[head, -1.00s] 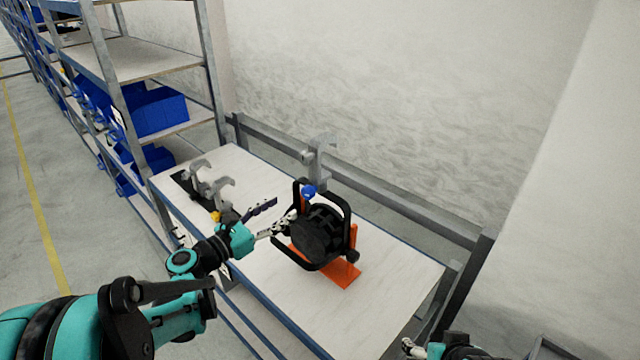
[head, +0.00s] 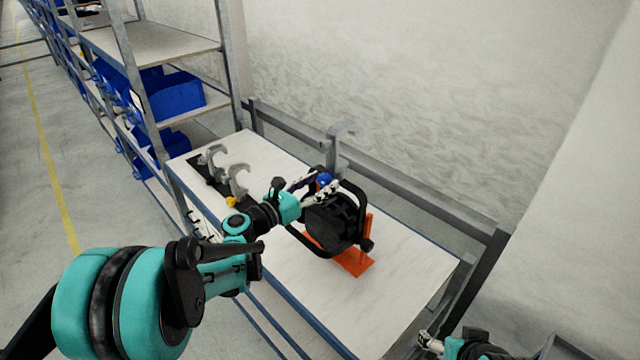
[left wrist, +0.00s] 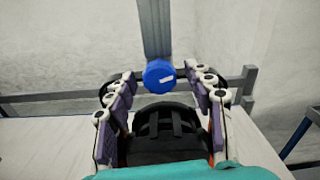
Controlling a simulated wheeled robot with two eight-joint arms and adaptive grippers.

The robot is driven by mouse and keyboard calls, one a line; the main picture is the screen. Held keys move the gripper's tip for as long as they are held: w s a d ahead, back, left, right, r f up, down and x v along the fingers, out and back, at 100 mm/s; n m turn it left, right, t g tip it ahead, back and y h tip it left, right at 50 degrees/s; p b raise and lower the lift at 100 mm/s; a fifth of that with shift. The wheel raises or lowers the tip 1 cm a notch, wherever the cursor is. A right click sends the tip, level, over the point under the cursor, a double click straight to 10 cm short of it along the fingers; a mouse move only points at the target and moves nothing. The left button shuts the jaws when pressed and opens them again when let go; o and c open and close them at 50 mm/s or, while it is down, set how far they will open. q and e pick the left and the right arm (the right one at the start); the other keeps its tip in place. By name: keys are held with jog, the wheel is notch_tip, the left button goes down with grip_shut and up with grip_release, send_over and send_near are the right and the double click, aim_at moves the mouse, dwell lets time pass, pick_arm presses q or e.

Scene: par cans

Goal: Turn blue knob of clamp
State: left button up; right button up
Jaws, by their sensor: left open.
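The blue knob (head: 324,180) sits at the top of the clamp on the black par can (head: 332,222). In the left wrist view the knob (left wrist: 159,76) faces the camera, with a small white mark on it. My left gripper (head: 322,187) is open. Its two fingers (left wrist: 165,82) stand on either side of the knob, apart from it in the wrist view. The grey clamp (left wrist: 154,30) rises behind the knob. The par can's black body (left wrist: 165,128) lies below, between the fingers. My right gripper (head: 430,343) shows only partly at the bottom edge; its jaws are unclear.
The par can stands on an orange base (head: 352,262) on the white table (head: 400,285). Grey clamps (head: 226,172) on a black plate lie at the table's left end. A grey rail (head: 420,195) runs behind. Shelves with blue bins (head: 178,98) stand left.

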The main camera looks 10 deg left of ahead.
pick_arm(q)
jog(key=c, duration=1.2)
jog(key=shift+m, duration=0.4)
